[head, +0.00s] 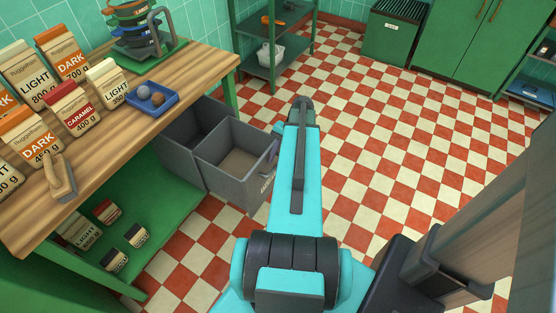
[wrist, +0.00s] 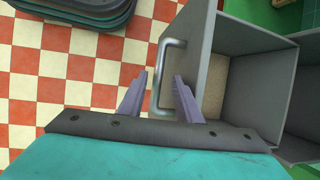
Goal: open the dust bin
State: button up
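A grey bin with two open compartments sticks out from under the wooden workbench in the head view; its front compartment (head: 236,163) has a tan bottom. The same grey bin (wrist: 206,60) fills the right of the wrist view, with a pale metal handle (wrist: 158,78) on its front. My gripper (wrist: 160,76) is open, its two purple-grey fingers on either side of the handle bar. Space shows between the bar and each finger; I cannot tell whether either touches.
The workbench (head: 172,90) carries several packets, a blue tray (head: 151,98) and a brush (head: 60,178). A green shelf (head: 270,75) and a green cabinet (head: 392,32) stand at the back. The checkered floor (head: 380,130) right of the bin is clear.

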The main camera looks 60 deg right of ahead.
jog(key=p+v, duration=0.9)
jog(key=v, duration=0.4)
jog(key=shift+r, duration=0.3)
jog(key=shift+d, duration=0.1)
dwell(0.5)
